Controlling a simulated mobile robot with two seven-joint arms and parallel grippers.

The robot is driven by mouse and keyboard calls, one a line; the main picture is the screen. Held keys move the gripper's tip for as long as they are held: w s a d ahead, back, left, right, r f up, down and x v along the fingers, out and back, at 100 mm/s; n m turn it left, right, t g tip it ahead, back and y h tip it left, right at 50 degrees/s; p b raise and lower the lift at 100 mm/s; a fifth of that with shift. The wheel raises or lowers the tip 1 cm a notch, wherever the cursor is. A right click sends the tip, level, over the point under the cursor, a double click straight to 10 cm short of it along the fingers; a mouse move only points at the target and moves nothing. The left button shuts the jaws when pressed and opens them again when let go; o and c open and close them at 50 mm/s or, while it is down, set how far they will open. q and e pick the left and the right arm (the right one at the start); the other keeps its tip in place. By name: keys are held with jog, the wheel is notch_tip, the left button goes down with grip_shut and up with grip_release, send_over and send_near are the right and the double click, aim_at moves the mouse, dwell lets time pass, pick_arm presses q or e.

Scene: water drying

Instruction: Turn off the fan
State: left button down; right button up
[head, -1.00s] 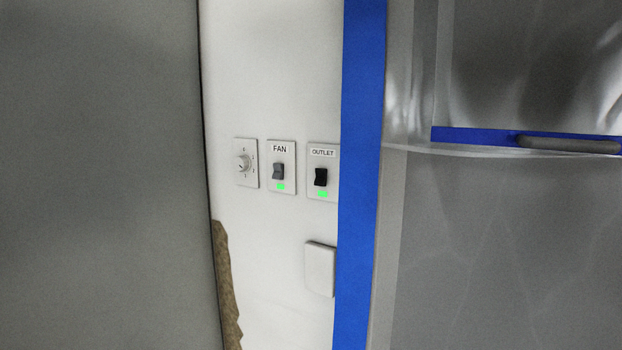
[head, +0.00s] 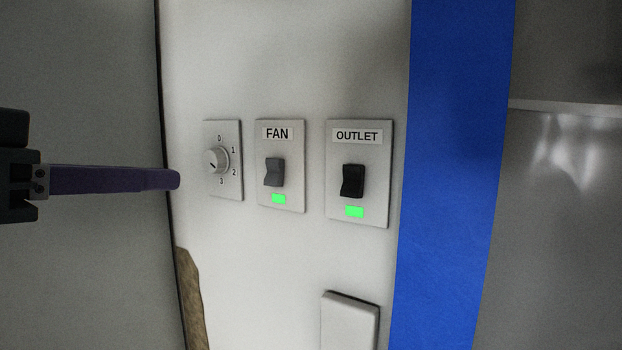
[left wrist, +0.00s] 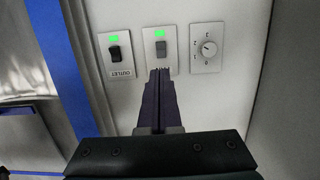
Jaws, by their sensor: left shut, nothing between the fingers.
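The fan switch (head: 275,172) is a grey rocker on a white plate labelled FAN, with a green light lit below it. It also shows in the left wrist view (left wrist: 161,50), upside down. My left gripper (head: 176,179) comes in from the left with dark purple fingers shut and empty. In the head view its tip is left of the dial and apart from the fan switch. In the left wrist view its fingertips (left wrist: 160,72) overlap the lower edge of the fan plate; contact cannot be told. My right gripper is not in view.
A dial (head: 216,161) marked 0 to 3 is left of the fan switch. A black outlet switch (head: 352,181) with a green light is to the right. Blue tape (head: 452,170) runs down the wall's right side. A grey panel (head: 90,90) stands at left.

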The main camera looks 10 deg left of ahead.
pick_arm(q)
jog(key=p, duration=0.6)
send_near(271, 180)
jog(key=x, duration=0.5)
jog(key=shift+w+d+r, duration=0.15)
jog(key=shift+w, duration=0.05)
jog(key=shift+w+d+f, duration=0.25)
jog(key=shift+w+f, duration=0.05)
jog(key=shift+w, duration=0.35)
